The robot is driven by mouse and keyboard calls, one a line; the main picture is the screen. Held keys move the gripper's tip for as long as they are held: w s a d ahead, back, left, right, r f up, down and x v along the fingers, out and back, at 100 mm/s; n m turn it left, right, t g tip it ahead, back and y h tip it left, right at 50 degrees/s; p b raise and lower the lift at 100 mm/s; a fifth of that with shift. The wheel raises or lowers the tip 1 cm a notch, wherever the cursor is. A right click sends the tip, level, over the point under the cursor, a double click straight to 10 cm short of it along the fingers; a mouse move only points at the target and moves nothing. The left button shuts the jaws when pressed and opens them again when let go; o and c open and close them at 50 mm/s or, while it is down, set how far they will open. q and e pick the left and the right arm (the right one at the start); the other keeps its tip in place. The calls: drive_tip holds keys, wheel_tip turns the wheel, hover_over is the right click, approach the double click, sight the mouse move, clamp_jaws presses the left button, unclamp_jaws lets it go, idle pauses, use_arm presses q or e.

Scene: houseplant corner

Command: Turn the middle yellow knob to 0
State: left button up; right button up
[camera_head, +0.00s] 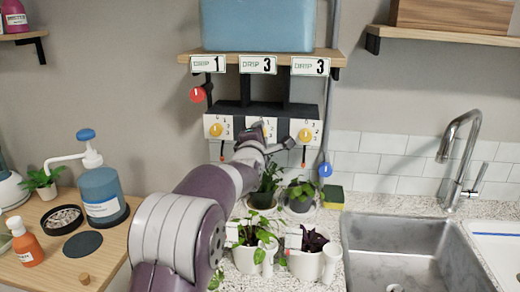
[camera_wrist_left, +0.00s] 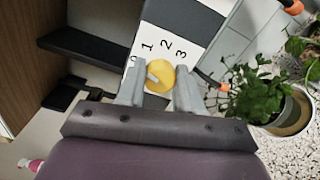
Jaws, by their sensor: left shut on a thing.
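The middle yellow knob (camera_wrist_left: 160,77) sits on a white dial panel (camera_wrist_left: 192,28) with the figures 0 to 3 around it. In the left wrist view a pale pointer mark shows on the knob's left side, on the side of the 0; its exact setting is hard to read. My left gripper (camera_wrist_left: 159,88) has one finger on each side of the knob and is shut on it. In the head view my left arm and gripper (camera_head: 259,138) cover most of this knob. My right gripper is not in view.
A left yellow knob (camera_head: 216,130) and a right yellow knob (camera_head: 305,135) flank it. Red (camera_head: 197,95) and blue (camera_head: 325,170) valves are nearby. Potted plants (camera_head: 248,242) stand below.

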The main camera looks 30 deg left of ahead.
use_arm(q)
drive_tip(key=n+b, duration=0.3)
drive_tip(key=b, duration=0.1)
drive_tip(key=shift+f+n, duration=0.1)
drive_tip(key=shift+n, duration=0.2)
idle(0.4)
drive_tip(key=o, duration=1)
drive_tip(key=shift+o, duration=0.2)
drive_tip(key=b+v, duration=0.3)
drive_tip(key=v, duration=0.9)
drive_tip(key=shift+s, duration=0.4)
